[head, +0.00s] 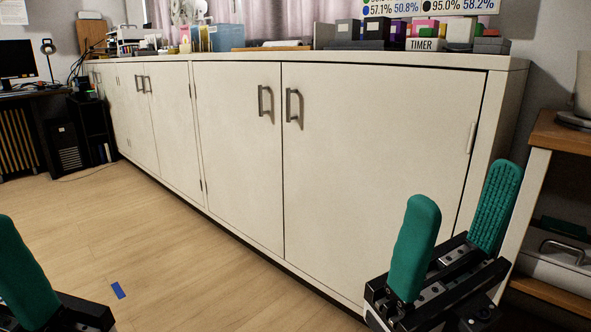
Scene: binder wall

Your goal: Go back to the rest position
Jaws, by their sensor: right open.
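My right gripper (464,188) is at the lower right of the head view. Its two green ribbed fingers stand upright and wide apart, with nothing between them. It appears in front of the right end of the long white cabinet (370,150). My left gripper (22,275) is cut off at the lower left corner. One green finger and part of its black body show above the floor, and the other finger is out of view, so its opening cannot be judged.
Boxes and a timer (425,45) crowd the cabinet top. A wooden shelf unit (560,135) stands close at the right. A desk with a monitor (18,60) and a black computer tower (66,147) is at far left. The wooden floor (150,235) is open, with a blue tape mark (118,290).

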